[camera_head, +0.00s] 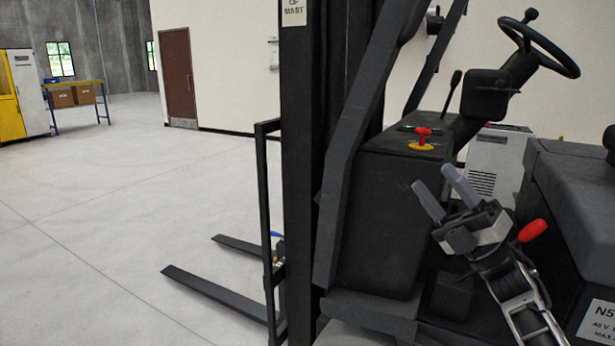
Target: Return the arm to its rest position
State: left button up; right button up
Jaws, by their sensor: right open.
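My right gripper (444,194) is in the camera_head view at the lower right, with its arm coming up from the bottom edge. Its two grey fingers point up and to the left. They are apart, and nothing shows between them. The gripper appears in front of the black forklift body (375,220). A red knob (532,230) shows just right of the gripper; I cannot tell whether they touch. My left gripper is not in view.
The forklift's mast (305,180) stands in the middle, with forks (215,292) low at left. A red button on a yellow base (422,138), a steering wheel (540,45) and a dark seat-side cover (580,185) surround the arm. Open floor (120,220) lies left.

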jog(key=w+d+f+m+t+h, duration=0.2)
jog(key=w+d+m+t+h, duration=0.25)
jog(key=m+h, duration=0.6)
jog(key=w+d+f+m+t+h, duration=0.3)
jog(key=w+d+m+t+h, duration=0.15)
jog(key=m+h, duration=0.6)
jog(key=w+d+f+m+g+h, duration=0.3)
jog(key=d+f+m+g+h, duration=0.15)
jog(key=f+m+g, duration=0.4)
jog(key=s+a+f+g+y, duration=0.1)
jog(key=s+a+f, duration=0.3)
jog(key=s+f, duration=0.25)
jog(key=s+a+f+y, duration=0.25)
jog(key=s+f, duration=0.25)
jog(key=f, duration=0.3)
jog(key=s+a+f+g, duration=0.1)
jog(key=s+a+f, duration=0.35)
jog(key=f, duration=0.35)
jog(key=s+a+f+g, duration=0.1)
jog(key=s+a+f, duration=0.1)
jog(key=s, duration=0.5)
jog(key=s+a+f+m+g+y, duration=0.1)
jog(key=s+a+f, duration=0.2)
jog(key=s, duration=0.5)
jog(key=s+a+f+g+y, duration=0.1)
jog(key=s+a+f, duration=0.2)
jog(key=s, duration=0.5)
jog(key=shift+m, duration=0.35)
jog(key=shift+s, duration=0.1)
